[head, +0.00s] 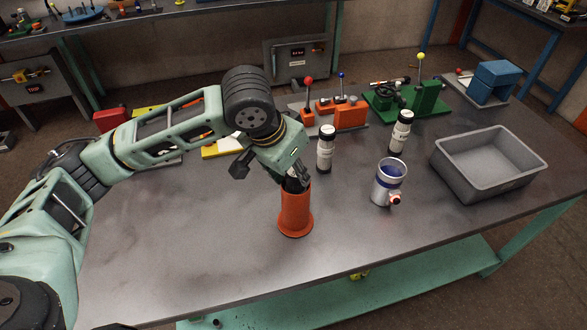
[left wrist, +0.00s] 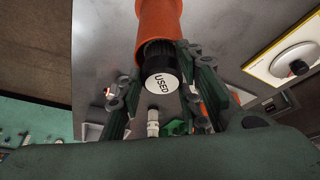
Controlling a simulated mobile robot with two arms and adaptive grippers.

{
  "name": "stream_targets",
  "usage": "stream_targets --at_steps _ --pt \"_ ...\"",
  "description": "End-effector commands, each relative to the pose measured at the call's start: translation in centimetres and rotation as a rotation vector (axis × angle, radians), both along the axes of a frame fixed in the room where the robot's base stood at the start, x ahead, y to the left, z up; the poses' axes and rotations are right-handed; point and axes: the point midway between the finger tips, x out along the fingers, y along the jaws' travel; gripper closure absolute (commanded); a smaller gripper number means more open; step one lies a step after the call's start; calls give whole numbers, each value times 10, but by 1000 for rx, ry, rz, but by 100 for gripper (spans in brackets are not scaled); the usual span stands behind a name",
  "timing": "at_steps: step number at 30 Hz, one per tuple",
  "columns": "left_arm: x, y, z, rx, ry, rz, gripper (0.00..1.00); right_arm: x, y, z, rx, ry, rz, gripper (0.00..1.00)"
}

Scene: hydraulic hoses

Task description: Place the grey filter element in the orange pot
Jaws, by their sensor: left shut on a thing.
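The orange pot (head: 295,213) stands upright on the grey workbench near the front middle. My left gripper (head: 295,182) is directly over its mouth, pointing down. In the left wrist view, the fingers are shut on the filter element (left wrist: 157,51), a dark grey cylinder whose black end cap carries a round white label reading "USED". Its far end goes into the mouth of the orange pot (left wrist: 158,22); the cap end is outside. How deep it sits is hidden. In the head view the gripper mostly hides the filter element. My right gripper is not in view.
A silver housing with a blue inside (head: 383,190) and red-tipped fitting stands right of the pot. A grey bin (head: 447,171) is at right. Orange and green fixtures line the back. The bench front is clear.

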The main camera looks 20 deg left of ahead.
Motion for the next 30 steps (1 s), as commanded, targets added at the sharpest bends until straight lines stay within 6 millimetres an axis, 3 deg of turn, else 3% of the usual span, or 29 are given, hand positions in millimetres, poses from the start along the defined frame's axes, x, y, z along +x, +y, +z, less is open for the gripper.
stream_targets --at_steps 13,14,15,20,30 --pt "0 0 -12 0 1 0 100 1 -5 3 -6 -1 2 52" --pt "-1 0 -12 0 2 0 66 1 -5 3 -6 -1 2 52" --pt "-1 0 -12 0 3 0 63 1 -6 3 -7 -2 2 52" --pt "-1 0 -12 0 3 0 49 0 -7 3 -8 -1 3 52" --pt "0 0 -10 -1 0 0 49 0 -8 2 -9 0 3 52"
